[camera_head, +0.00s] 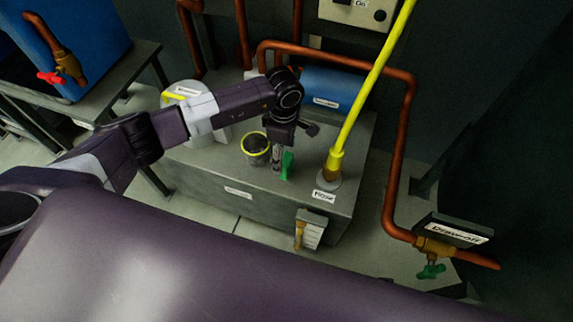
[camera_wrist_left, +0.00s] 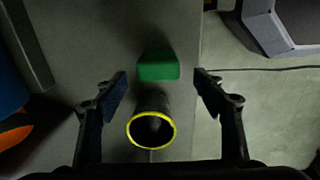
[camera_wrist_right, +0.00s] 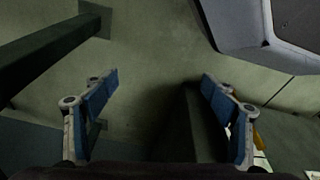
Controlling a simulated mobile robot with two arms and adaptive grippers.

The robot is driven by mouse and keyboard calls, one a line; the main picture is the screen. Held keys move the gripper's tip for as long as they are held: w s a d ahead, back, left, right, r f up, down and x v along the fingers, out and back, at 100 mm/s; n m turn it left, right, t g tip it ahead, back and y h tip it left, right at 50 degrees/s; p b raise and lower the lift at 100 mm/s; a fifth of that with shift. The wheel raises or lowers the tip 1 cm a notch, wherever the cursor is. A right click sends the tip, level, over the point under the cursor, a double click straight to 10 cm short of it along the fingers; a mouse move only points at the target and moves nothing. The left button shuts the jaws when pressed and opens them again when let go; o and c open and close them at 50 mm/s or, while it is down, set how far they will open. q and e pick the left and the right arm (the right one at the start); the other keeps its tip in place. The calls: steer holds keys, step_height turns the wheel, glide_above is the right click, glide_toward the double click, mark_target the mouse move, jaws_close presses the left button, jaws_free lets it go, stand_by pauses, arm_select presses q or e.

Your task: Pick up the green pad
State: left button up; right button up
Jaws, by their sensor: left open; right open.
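The green pad (camera_head: 288,164) stands on top of the grey tank near its front edge, beside a dark cup with a yellow rim (camera_head: 256,147). My left gripper (camera_head: 278,168) points down right at the pad and partly covers it. In the left wrist view the green pad (camera_wrist_left: 159,67) shows between and just ahead of the two open fingertips, apart from both. The yellow-rimmed cup (camera_wrist_left: 152,132) also shows there, nearer the camera. My right gripper (camera_wrist_right: 157,90) is open and empty in the right wrist view, above the floor; the head view does not show it.
The grey tank (camera_head: 215,178) also bears a yellow pipe (camera_head: 362,100) at the right, a blue cylinder (camera_head: 332,90) behind and a pale round vessel (camera_head: 190,95) at the left. A copper pipe (camera_head: 400,150) runs down the right side to a green-handled valve (camera_head: 431,270).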

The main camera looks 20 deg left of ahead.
mark_target(286, 159)
arm_select(q)
steer(key=f, duration=0.4)
steer(key=shift+d+b, duration=0.3)
steer(key=shift+w+f, duration=0.1)
steer(key=shift+f, duration=0.4)
arm_select(e)
steer(key=shift+w+r, duration=0.3)
steer(key=shift+r, duration=0.25)
steer(key=shift+w+r, duration=0.25)
steer(key=shift+r, duration=0.25)
arm_select(q)
steer(key=c, duration=1.2)
steer(key=shift+r, duration=0.2)
steer(key=shift+c, duration=0.2)
step_height(286, 159, up, 10)
steer(key=shift+f+p, duration=0.15)
steer(key=shift+p, duration=0.5)
arm_select(e)
steer(key=s+f, duration=0.1)
steer(key=f, duration=0.1)
steer(key=s+f, duration=0.1)
steer(key=f, duration=0.1)
steer(key=shift+s+d, duration=0.1)
steer(key=shift+s, duration=0.1)
